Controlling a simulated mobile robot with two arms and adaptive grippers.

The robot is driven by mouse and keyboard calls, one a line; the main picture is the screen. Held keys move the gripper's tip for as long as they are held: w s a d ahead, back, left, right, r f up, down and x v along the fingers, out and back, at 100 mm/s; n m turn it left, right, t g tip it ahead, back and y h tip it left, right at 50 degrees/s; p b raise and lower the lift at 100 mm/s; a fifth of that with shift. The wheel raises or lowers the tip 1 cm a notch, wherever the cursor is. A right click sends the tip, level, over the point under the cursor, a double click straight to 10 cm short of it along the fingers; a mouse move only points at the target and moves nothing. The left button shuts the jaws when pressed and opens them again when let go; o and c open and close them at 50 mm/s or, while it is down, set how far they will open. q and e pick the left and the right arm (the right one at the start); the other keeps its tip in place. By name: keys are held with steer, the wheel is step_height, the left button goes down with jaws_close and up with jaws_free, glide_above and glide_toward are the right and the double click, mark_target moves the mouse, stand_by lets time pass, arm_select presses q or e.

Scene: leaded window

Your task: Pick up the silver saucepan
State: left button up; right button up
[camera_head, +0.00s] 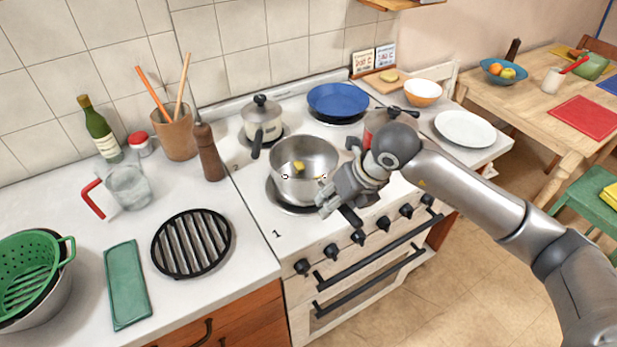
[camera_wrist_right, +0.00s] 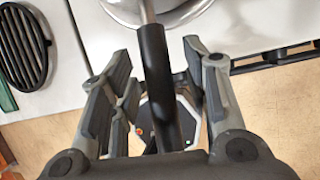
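The silver saucepan (camera_head: 290,188) stands upright on the front left burner of the white stove, with a small yellow piece (camera_head: 299,166) inside. Its black handle (camera_head: 350,216) points toward the stove's front edge, partly hidden by my right gripper (camera_head: 330,195). In the right wrist view the black handle (camera_wrist_right: 156,75) runs between the fingers of my right gripper (camera_wrist_right: 160,75). These fingers are open, with gaps on both sides of the handle. Only the pan's rim and side (camera_wrist_right: 125,10) show at the top there. My left gripper is not in view.
A lidded pot (camera_head: 262,120) stands behind the saucepan and a blue pan (camera_head: 338,99) at the back right. A black grate (camera_head: 191,243) and a green board (camera_head: 126,284) lie on the left counter. Knobs (camera_head: 358,237) line the stove front. A pepper mill (camera_head: 207,150) stands left of the stove.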

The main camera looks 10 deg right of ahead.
jaws_close()
steer(key=shift+w+r, duration=0.15)
steer(key=shift+r, duration=0.85)
steer(key=s+a+r+b, duration=0.4)
steer(key=s+a+r, duration=0.3)
steer(key=s+r, duration=0.4)
steer(key=shift+s+a, duration=0.35)
steer(key=shift+s, duration=0.1)
steer(key=shift+r, duration=0.1)
